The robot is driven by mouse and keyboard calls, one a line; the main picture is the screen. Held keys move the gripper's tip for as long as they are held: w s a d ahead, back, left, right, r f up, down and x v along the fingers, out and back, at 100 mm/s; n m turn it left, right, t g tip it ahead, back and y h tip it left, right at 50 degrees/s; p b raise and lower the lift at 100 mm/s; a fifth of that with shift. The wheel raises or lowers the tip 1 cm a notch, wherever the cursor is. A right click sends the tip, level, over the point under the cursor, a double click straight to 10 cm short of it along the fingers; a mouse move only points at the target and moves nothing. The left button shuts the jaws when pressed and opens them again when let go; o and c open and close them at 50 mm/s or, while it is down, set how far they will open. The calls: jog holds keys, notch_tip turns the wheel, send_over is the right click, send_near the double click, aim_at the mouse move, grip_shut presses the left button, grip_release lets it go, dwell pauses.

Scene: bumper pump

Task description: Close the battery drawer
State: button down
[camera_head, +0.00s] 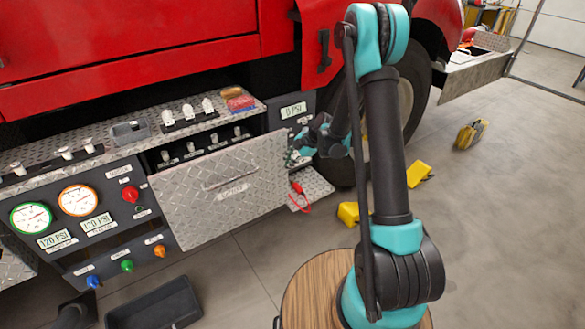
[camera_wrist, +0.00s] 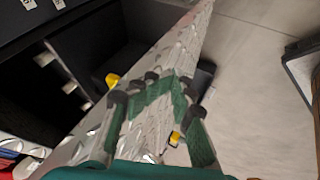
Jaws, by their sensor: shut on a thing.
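The battery drawer's front (camera_head: 225,185) is a diamond-plate panel with a handle and a label, standing out from the truck's pump panel and tilted in the head view. Dark space shows behind its upper edge. In the wrist view the plate (camera_wrist: 200,45) runs edge-on from top to bottom, with the dark inside to its left. My gripper (camera_head: 292,157) is at the panel's right edge. In the wrist view its green fingers (camera_wrist: 156,105) sit on both sides of the plate and are shut on it. The exact contact is partly hidden.
Gauges (camera_head: 78,200) and coloured knobs are left of the drawer. Red and black clamps (camera_head: 300,196) hang by a small ledge at the right. A black bin (camera_head: 155,303) and a round wooden top (camera_head: 310,290) stand below. Yellow chocks (camera_head: 419,174) lie on the floor.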

jog(key=w+a, duration=0.9)
jog(key=w, duration=0.4)
jog(key=shift+w, duration=0.35)
jog(key=shift+a, duration=0.15)
